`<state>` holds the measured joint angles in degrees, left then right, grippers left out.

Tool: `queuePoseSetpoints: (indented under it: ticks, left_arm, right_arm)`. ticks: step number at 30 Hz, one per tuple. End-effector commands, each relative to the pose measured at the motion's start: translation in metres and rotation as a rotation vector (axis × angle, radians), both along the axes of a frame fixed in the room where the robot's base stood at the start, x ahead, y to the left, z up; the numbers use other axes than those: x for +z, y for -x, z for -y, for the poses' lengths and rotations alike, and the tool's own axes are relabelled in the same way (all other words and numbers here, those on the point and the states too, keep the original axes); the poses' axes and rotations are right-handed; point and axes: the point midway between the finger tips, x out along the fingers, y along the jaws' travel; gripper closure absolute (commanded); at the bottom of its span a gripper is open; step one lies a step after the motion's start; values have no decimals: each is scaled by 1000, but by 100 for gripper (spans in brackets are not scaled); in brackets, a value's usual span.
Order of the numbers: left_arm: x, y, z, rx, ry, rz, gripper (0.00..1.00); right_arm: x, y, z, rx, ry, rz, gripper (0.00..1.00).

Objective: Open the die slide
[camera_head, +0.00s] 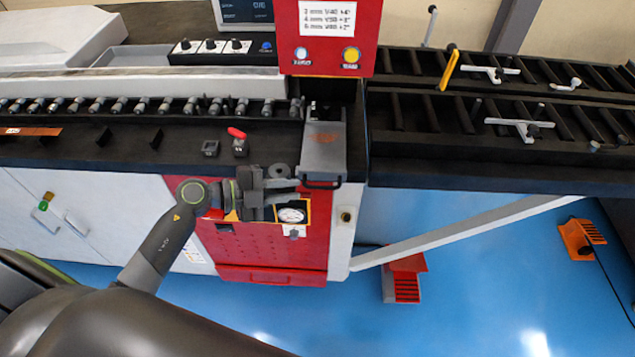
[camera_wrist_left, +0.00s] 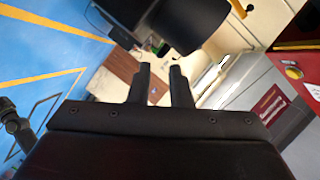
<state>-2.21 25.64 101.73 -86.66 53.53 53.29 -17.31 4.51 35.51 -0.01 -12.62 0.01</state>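The die slide (camera_head: 323,150) is a grey block with a brownish top patch, at the front edge of the black bench under the red control panel. A dark handle (camera_head: 322,184) sits at its front end. My left gripper (camera_head: 285,190) is just left of the handle, in front of the red cabinet, and looks apart from it. In the left wrist view its two fingers (camera_wrist_left: 160,88) stand apart with nothing visible between them. The die slide cannot be made out in that view. My right gripper is not in view.
The red cabinet front (camera_head: 270,245) with a round gauge (camera_head: 291,215) lies below and behind my left gripper. A small red-topped tool (camera_head: 238,142) stands on the bench. A black roller table (camera_head: 480,150) extends right. A red foot pedal (camera_head: 405,280) is on the blue floor.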

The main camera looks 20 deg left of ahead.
Motion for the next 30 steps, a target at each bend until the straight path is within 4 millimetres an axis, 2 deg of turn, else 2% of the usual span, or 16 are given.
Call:
queuePoseSetpoints:
  ticks: [6, 12, 25, 30]
  left_arm:
    - [-5, -21, 30, -1, 5, -1, 82]
    - [-12, -36, 49, 0, 3, -2, 82]
    - [-15, -41, 57, -1, 1, 0, 82]
    - [-15, -41, 56, -1, 1, 0, 100]
  right_arm:
    - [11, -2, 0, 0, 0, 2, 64]
    - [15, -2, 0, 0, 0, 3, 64]
    - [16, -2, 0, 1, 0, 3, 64]
    - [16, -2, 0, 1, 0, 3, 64]
